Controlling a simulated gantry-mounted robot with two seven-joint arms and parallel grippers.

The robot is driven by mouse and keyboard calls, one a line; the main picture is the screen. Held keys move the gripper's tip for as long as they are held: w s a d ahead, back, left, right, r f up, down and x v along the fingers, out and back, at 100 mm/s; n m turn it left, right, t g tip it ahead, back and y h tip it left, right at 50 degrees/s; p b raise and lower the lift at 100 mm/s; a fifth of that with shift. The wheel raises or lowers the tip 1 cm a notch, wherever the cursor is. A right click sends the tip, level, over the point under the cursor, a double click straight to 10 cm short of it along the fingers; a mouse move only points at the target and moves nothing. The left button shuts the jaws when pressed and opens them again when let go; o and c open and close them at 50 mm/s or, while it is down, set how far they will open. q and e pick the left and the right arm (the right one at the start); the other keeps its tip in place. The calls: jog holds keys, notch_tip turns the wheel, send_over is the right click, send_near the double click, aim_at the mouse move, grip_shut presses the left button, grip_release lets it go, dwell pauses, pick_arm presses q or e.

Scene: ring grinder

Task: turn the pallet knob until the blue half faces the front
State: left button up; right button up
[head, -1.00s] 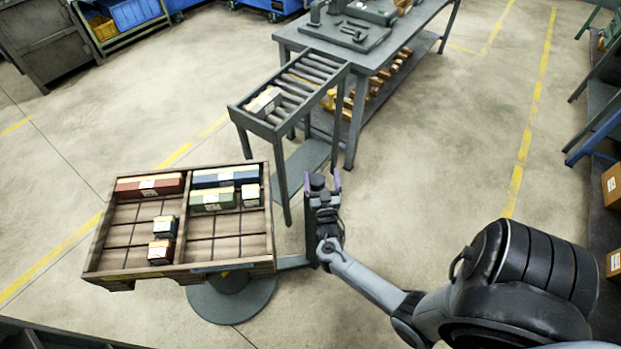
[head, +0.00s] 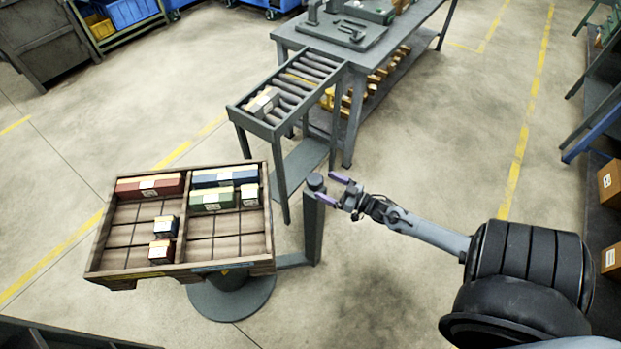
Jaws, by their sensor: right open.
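The wooden pallet tray (head: 95,262) sits on a round grey pedestal (head: 232,300) at the left of the head view. Its front rim carries a bluish strip (head: 212,268) toward the right and a small yellow mark toward the middle. The pallet knob (head: 315,182) is a dark round cap on a grey upright post (head: 313,228), joined to the pedestal by an arm. My right gripper (head: 325,187) is open and empty. Its purple-tipped fingers point left, close to the knob's right side; I cannot tell whether they touch it. My left gripper is not in view.
Several red, blue, green and small boxes lie in the tray, including a red one (head: 150,187). A roller conveyor (head: 290,92) with one box (head: 264,102) stands behind the knob, against a grey workbench (head: 400,42). Floor right of the post is clear.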

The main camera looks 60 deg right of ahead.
aim_at(310, 176)
jog(key=w+b, duration=0.1)
jog(key=w, duration=0.6)
jog(key=shift+w, duration=0.3)
jog(key=c, duration=1)
